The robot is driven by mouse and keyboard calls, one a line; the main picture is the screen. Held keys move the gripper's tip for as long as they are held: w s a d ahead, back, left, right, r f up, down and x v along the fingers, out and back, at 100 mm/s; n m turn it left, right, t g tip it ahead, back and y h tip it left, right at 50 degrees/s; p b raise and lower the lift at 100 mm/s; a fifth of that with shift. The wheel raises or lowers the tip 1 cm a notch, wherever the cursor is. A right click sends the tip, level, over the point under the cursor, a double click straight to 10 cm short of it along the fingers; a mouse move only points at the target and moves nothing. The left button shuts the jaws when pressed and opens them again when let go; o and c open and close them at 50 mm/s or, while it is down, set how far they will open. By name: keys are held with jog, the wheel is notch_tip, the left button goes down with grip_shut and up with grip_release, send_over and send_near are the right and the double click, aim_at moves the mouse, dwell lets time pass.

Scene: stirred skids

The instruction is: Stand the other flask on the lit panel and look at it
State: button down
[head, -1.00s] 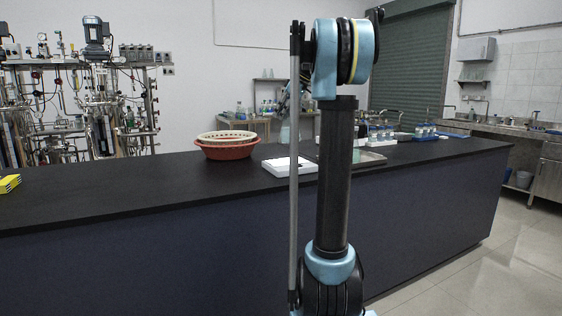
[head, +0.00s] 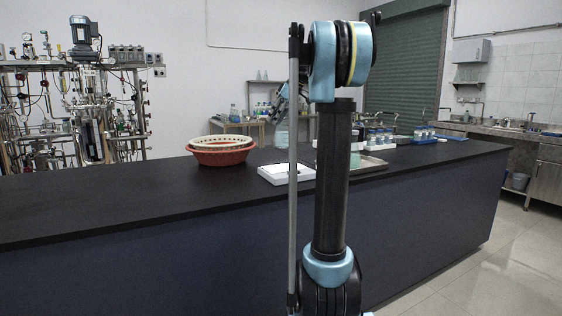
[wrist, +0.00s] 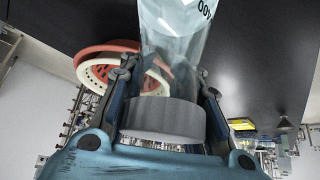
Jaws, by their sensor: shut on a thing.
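My gripper (wrist: 165,100) is shut on a clear flask (wrist: 175,35). In the wrist view its grey cap or collar (wrist: 165,118) sits between the fingers, and dark print shows on the clear body. In the head view the held flask (head: 281,137) hangs above the counter's far side, left of my arm, and my gripper (head: 282,108) is small there. A white flat panel (head: 272,178) lies on the counter, below the flask in the picture; a small dark thing is on it. A greenish vessel (head: 355,160) shows beside my arm, partly hidden.
A red basket with a cream one inside (head: 222,156) stands left of the panel. A metal tray (head: 373,166) and racks of bottles (head: 380,140) are to the right. The long black counter (head: 120,200) is clear at left and in front.

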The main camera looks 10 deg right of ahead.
aim_at(289, 118)
notch_tip(289, 118, down, 9)
jog(key=shift+s+f, duration=0.1)
dwell(0.5)
jog(key=c, duration=1.2)
grip_release()
jog(key=v, duration=1.2)
